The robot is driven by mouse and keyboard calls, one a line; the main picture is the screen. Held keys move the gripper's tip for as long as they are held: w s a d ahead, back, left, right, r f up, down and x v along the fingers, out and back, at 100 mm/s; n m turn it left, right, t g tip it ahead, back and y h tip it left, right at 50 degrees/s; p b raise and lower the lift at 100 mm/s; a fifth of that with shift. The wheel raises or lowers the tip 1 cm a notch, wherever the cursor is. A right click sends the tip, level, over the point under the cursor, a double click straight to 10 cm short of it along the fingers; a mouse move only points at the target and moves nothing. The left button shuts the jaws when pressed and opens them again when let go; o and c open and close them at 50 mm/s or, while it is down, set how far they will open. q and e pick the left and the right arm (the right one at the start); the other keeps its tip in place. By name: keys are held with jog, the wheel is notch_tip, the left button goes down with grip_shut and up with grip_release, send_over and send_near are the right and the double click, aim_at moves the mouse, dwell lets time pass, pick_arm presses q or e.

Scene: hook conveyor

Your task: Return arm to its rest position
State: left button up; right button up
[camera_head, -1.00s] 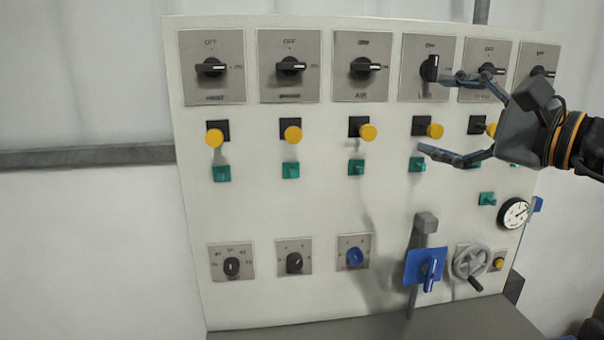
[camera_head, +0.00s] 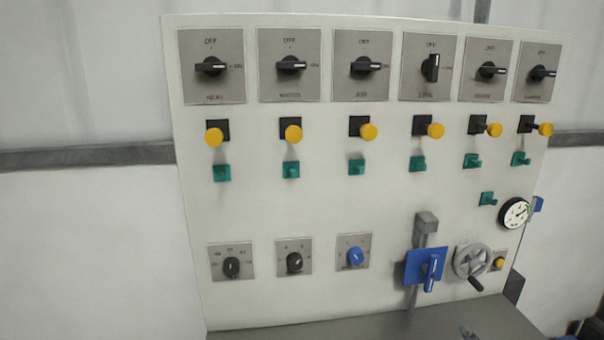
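The control panel (camera_head: 330,205) stands upright in front of me. No arm reaches across it. A small dark tip at the bottom edge, over the grey ledge, looks like part of my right gripper (camera_head: 468,332). The rest of it is out of frame, so its opening cannot be told. My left gripper is not in view. In the top row, the fourth rotary switch (camera_head: 431,68) has its handle upright, pointing to OFF. The other switches in that row, such as the first switch (camera_head: 211,66), have handles lying sideways.
Yellow buttons (camera_head: 368,131) and green buttons (camera_head: 356,167) stick out in rows. Below are small dials (camera_head: 231,266), a blue lever (camera_head: 430,271), a handwheel (camera_head: 472,263) and a gauge (camera_head: 514,213). A grey ledge (camera_head: 380,329) runs along the panel's foot. Space before the panel is clear.

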jog(key=s+a+f+m+g+y, duration=0.25)
jog(key=s+f+g, duration=0.35)
jog(key=s+f, duration=0.45)
jog(key=s+a+f+m+g+y, duration=0.1)
jog(key=s+a+f+m+g, duration=0.3)
jog(key=s+f, duration=0.65)
jog(key=s+d+f+n+g, duration=0.1)
jog(key=s+f, duration=0.1)
jog(key=f, duration=1)
jog(key=s+d+f+g, duration=0.1)
jog(key=f, duration=1.2)
jog(key=s+d+f+g, duration=0.1)
jog(key=s+d+f, duration=0.1)
jog(key=s+f, duration=1.3)
jog(key=shift+s+d+f+g, duration=0.25)
jog(key=shift+s+f+g, duration=0.05)
jog(key=shift+s, duration=0.65)
jog(key=shift+n, duration=0.25)
